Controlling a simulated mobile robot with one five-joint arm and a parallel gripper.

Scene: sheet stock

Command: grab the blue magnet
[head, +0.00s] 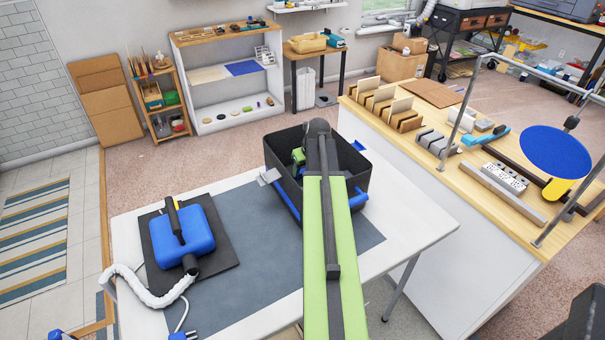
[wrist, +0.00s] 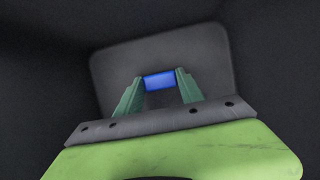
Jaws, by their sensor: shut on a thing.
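The blue magnet (wrist: 159,81) is a small blue block in the wrist view, between the two green fingers of my gripper (wrist: 159,86). The fingers touch it at both ends and are shut on it. Around it in the wrist view are dark walls and a lighter grey floor. In the head view my green arm reaches into a black bin (head: 284,190) on the white table. My fingertips and the magnet are hidden there by the arm and the bin walls.
The bin stands on a grey mat (head: 250,250) on the white table (head: 420,225). A blue device (head: 183,243) with a white hose lies to its left. A wooden-topped bench (head: 425,125) with card holders and a blue disc (head: 555,151) stands at the right.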

